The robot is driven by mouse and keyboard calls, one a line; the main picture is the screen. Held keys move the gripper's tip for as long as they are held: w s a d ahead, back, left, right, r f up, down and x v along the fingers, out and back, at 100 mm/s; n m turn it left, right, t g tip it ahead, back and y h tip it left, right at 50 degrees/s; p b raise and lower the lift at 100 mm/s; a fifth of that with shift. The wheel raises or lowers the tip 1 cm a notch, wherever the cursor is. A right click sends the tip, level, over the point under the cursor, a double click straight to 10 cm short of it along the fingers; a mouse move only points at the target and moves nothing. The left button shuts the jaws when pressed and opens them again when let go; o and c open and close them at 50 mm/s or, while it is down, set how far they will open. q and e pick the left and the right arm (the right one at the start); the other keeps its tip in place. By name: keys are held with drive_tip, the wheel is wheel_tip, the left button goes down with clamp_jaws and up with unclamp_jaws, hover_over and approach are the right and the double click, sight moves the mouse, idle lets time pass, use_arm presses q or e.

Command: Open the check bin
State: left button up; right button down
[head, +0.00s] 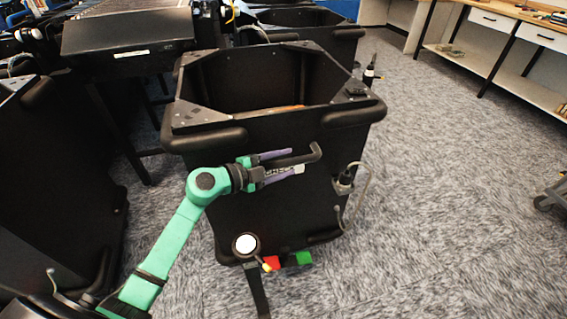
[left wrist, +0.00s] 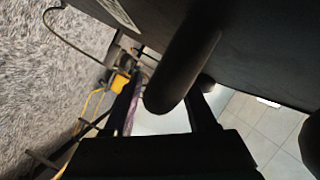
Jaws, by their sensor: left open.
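The check bin appears to be the large black open-topped bin (head: 290,205) in the middle of the head view, with rounded corner bumpers. A black bar handle (head: 315,152) with a bent end sticks out at its front face. My left gripper (head: 294,162) is open at this handle, one purple finger above it and one below. In the left wrist view a thick dark bar (left wrist: 185,60), seemingly the handle, reaches between the open fingers (left wrist: 165,105). I cannot tell whether the fingers touch it. My right gripper is out of view.
Another black bin (head: 55,190) stands at the left and one more (head: 300,18) behind. A cabled fitting (head: 345,182) hangs on the bin's right side. Red and green blocks (head: 287,261) sit low in front.

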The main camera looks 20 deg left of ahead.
use_arm(q)
clamp_jaws()
idle(1.4)
